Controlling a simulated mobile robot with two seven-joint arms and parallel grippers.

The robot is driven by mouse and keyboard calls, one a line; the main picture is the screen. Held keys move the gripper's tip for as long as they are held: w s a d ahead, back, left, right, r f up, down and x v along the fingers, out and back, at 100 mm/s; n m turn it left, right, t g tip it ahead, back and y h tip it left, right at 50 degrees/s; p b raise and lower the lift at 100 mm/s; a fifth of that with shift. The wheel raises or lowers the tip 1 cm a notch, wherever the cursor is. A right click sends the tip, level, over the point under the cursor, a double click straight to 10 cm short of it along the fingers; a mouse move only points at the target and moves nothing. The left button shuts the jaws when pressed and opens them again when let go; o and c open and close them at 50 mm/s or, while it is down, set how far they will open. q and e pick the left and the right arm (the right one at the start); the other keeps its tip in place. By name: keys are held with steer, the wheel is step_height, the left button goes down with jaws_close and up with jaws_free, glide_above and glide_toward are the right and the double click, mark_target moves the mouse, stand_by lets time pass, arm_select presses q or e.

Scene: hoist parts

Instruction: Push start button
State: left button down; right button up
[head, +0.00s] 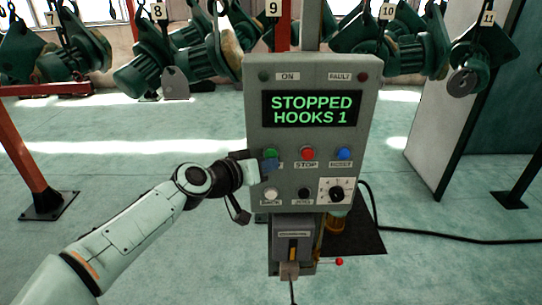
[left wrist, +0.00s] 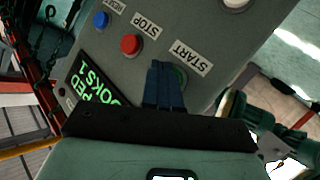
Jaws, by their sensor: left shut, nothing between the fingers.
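The grey control panel (head: 310,130) stands upright in front of me, and its screen (head: 312,109) reads "STOPPED HOOKS 1". The green start button (head: 271,153) is at the left of the upper button row, partly covered by my left gripper (head: 268,164). In the left wrist view the panel is upside down. There my shut, empty fingers (left wrist: 163,68) lie over the green start button (left wrist: 180,77), beside the START label (left wrist: 190,57). I cannot tell whether the fingertips touch the button. My right gripper is not in view.
The red stop button (head: 307,153) and blue reset button (head: 344,154) sit to the right. Below are a white button (head: 271,194), a black button (head: 305,194) and a rotary knob (head: 337,193). Green hoist parts (head: 155,68) hang behind. A black cable (head: 430,234) runs right across the floor.

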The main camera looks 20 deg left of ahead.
arm_select(q)
steer(key=shift+w+a, duration=0.1)
steer(key=shift+w, duration=0.2)
